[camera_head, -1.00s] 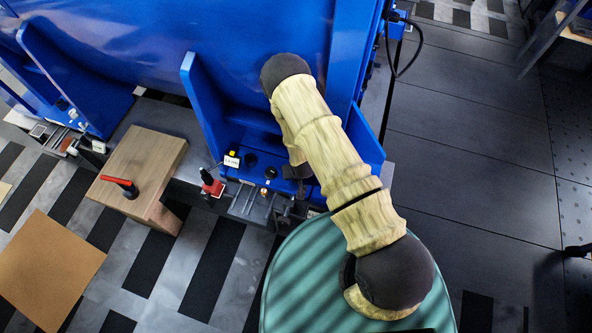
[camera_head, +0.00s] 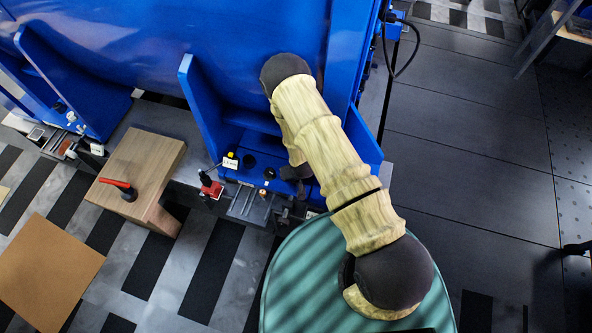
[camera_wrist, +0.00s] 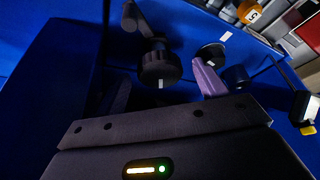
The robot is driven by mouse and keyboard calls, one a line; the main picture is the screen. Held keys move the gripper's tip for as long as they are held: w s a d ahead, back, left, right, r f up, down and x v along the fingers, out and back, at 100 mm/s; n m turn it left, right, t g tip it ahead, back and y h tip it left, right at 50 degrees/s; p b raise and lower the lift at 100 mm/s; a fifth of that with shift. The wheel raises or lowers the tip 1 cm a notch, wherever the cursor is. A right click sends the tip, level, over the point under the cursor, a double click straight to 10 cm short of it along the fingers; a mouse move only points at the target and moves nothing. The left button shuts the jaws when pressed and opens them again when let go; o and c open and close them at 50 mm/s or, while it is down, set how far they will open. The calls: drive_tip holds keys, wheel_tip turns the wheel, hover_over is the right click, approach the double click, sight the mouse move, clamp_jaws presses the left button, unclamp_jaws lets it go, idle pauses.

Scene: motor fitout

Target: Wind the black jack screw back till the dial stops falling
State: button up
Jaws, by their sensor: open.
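A black ribbed knob (camera_wrist: 160,68) with a small white mark, seemingly the jack screw's head, shows in the wrist view. My gripper (camera_wrist: 160,76) is open, with a dark finger left of the knob and a purplish finger to its right. The knob appears beyond or between the fingertips; I cannot tell whether they touch it. In the head view my arm hides most of the gripper, by the motor's blue foot (camera_head: 228,125). A small yellow-topped instrument with a white label (camera_head: 230,163), possibly the dial, stands above a red block (camera_head: 211,189). No reading is legible.
A second black disc (camera_wrist: 211,54) lies close to the right finger. A wooden block (camera_head: 145,160) with a red-handled tool (camera_head: 122,187) stands left. The dark floor (camera_head: 470,160) at right is clear.

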drive_tip(key=p+v, duration=0.2)
drive_tip(key=v, duration=1.5)
drive_tip(key=shift+r, duration=0.15)
drive_tip(key=shift+d, duration=0.1)
